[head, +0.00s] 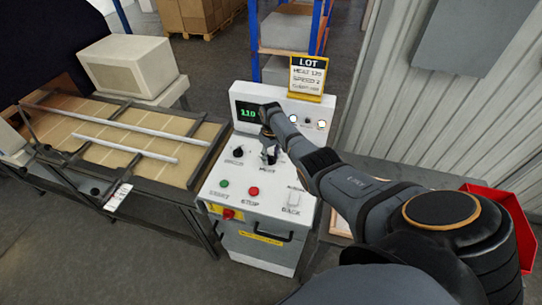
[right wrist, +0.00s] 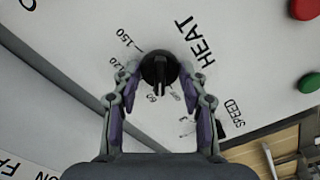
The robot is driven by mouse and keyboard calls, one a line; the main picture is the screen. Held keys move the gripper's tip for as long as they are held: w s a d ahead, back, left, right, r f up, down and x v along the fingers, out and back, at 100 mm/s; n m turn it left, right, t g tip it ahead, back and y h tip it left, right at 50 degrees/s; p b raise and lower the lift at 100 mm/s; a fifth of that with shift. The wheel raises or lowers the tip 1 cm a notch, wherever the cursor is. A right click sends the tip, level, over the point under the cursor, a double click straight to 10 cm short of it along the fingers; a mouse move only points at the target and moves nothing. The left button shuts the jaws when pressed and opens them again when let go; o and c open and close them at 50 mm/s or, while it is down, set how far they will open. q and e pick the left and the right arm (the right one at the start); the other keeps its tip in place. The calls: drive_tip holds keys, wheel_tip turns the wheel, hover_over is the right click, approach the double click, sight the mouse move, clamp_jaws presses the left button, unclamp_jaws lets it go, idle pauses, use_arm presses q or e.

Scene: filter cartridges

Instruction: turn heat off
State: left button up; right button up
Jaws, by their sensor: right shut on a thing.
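The heat knob (right wrist: 158,68) is a round black knob on the white control panel (head: 216,190), beside the HEAT print in the right wrist view. A light pointer line on it faces down in that view, toward small marks that are hard to read; 150 stands at its upper left. My right gripper (right wrist: 158,75) is shut on this knob, one finger on each side. In the head view my right gripper (head: 268,152) partly hides the knob. The display (head: 248,114) shows what looks like 110 in green. My left gripper is not in view.
A speed knob (head: 238,151), green start button (head: 224,184), red stop button (head: 253,191) and white switch (head: 293,198) sit nearby. A lot card (head: 308,76) stands on top, reading HEAT 120, SPEED 2. A conveyor (head: 140,143) stands left; a red bin (head: 520,222) is at right.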

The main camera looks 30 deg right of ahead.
sight(271, 156)
drive_tip(key=n, duration=0.5)
drive_tip(key=shift+w+r, duration=0.1)
drive_tip(key=shift+n, duration=0.3)
idle(0.4)
drive_tip(key=o, duration=1.2)
drive_tip(key=shift+c, duration=0.2)
wheel_tip(271, 156, up, 12)
